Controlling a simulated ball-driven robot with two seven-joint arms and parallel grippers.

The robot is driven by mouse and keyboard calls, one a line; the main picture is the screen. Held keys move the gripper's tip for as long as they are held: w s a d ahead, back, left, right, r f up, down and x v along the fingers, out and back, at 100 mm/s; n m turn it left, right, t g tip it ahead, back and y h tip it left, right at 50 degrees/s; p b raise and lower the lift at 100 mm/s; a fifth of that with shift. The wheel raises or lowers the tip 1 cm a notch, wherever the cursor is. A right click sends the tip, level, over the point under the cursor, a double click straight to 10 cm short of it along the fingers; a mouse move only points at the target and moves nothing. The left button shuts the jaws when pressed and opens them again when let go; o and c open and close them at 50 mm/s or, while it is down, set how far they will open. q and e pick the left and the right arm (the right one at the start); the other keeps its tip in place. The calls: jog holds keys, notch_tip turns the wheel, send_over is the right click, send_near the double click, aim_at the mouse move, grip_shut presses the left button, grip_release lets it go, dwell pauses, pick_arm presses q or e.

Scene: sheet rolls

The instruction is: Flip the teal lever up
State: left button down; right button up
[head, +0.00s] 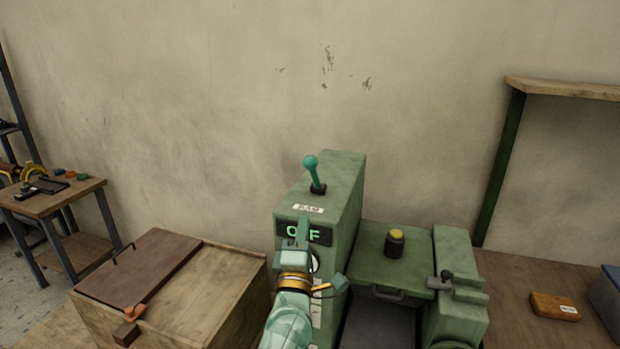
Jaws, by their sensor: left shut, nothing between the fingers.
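The teal lever (314,175) has a round ball end and stands up from a dark slot on top of the green machine (345,190). It leans a little to the left in the head view. A small white label sits on the slope below it, and a dark display below that shows green letters, partly hidden. My left gripper (303,222) is shut and empty. Its fingers point upward in front of the display, below the lever and apart from it in the picture. My right gripper is not in view.
A wooden box (215,290) with a brown lid stands to the left. Right of the machine's tall part are a green cover (372,262) carrying a dark, yellow-topped cylinder (395,243), and a green side block (455,270). An orange-brown block (554,306) lies at the right.

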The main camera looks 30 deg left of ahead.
pick_arm(q)
jog(key=shift+s+a+n, duration=0.1)
jog(key=shift+s+n, duration=0.05)
jog(key=shift+n, duration=0.25)
jog(key=shift+f, duration=0.1)
send_near(310, 168)
jog(key=x, duration=0.7)
jog(key=shift+f+p, duration=0.1)
jog(key=shift+p, duration=0.2)
